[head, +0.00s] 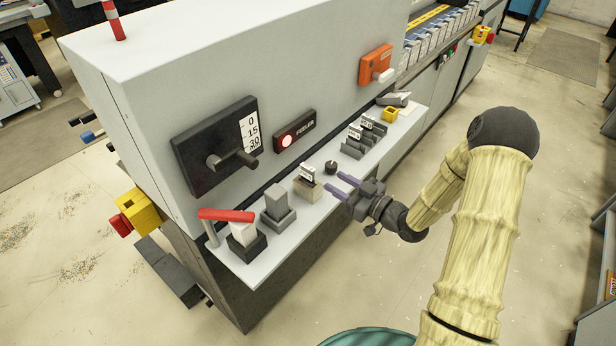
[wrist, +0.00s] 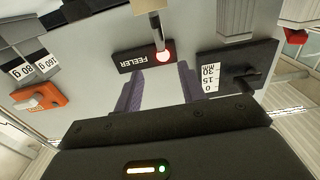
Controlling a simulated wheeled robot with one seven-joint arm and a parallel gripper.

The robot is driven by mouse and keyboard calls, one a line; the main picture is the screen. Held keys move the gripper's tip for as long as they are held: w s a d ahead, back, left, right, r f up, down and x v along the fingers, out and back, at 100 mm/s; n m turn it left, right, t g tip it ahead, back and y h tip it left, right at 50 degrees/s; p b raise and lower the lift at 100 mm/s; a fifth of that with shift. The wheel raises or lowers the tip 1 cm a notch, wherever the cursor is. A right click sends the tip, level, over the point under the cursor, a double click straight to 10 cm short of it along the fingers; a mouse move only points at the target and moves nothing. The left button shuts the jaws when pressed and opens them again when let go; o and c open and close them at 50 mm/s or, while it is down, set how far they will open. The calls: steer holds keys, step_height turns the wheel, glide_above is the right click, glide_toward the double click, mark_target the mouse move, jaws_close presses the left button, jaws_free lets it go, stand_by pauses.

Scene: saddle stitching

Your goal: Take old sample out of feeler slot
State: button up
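A small beige block (head: 307,190) with a white-labelled card (head: 307,173) standing in its top sits on the shelf, below the panel marked FEELER (head: 293,131) with its lit red lamp. I cannot tell for sure that this block is the feeler slot. My gripper (head: 338,184) is open and empty, its two purple fingers apart, just right of the beige block and near the shelf's front edge. In the wrist view, which is upside down, the open fingers (wrist: 160,68) point toward the FEELER panel (wrist: 147,57), with nothing between them.
A grey block in a holder (head: 278,206) and a red-topped lever (head: 227,215) stand left on the shelf (head: 262,258). A black knob (head: 331,167), several labelled cards in holders (head: 354,140) and a yellow box (head: 390,114) stand right. An orange switch (head: 374,66) juts from the wall.

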mark_target(315, 172)
steer(key=p+x, duration=0.1)
steer(key=x, duration=0.4)
steer(key=shift+w+a, duration=0.2)
steer(key=shift+a, duration=0.05)
steer(key=p+x, duration=0.2)
steer(key=x, duration=0.3)
steer(key=shift+a+f+p, duration=0.15)
steer(key=shift+f+p, duration=0.15)
steer(key=shift+p, duration=0.1)
jaws_close()
